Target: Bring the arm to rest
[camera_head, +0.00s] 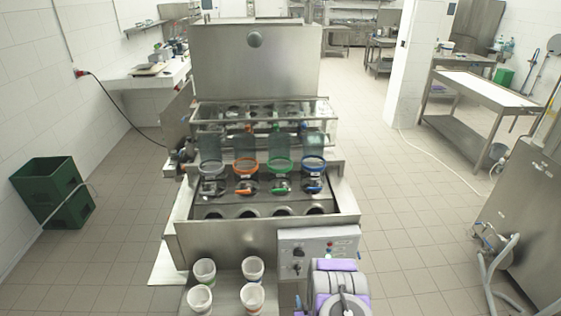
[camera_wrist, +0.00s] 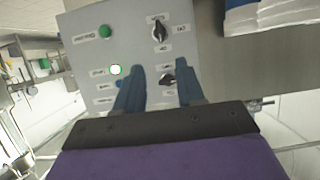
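My arm (camera_head: 338,287), grey with purple parts, shows at the bottom of the head view, in front of the cup filler's control panel (camera_head: 318,247). My gripper (camera_wrist: 162,74) shows in the wrist view with its two blue-grey fingers apart and nothing between them. It faces the grey control panel (camera_wrist: 130,40), which appears tilted in that view. The panel bears a green button (camera_wrist: 105,31), a lit white-green button (camera_wrist: 116,70), a blue button (camera_wrist: 120,84) and two black knobs (camera_wrist: 158,32). Whether a finger touches the panel I cannot tell. The fingertips are hidden in the head view.
The steel cup filler (camera_head: 222,236) stands ahead, with several coloured rings. Several white cups (camera_head: 204,271) stand on the tray at its front left. Green crates (camera_head: 48,183) lie left. A steel cabinet (camera_head: 525,220) stands right. Tiled floor (camera_head: 415,215) is open between.

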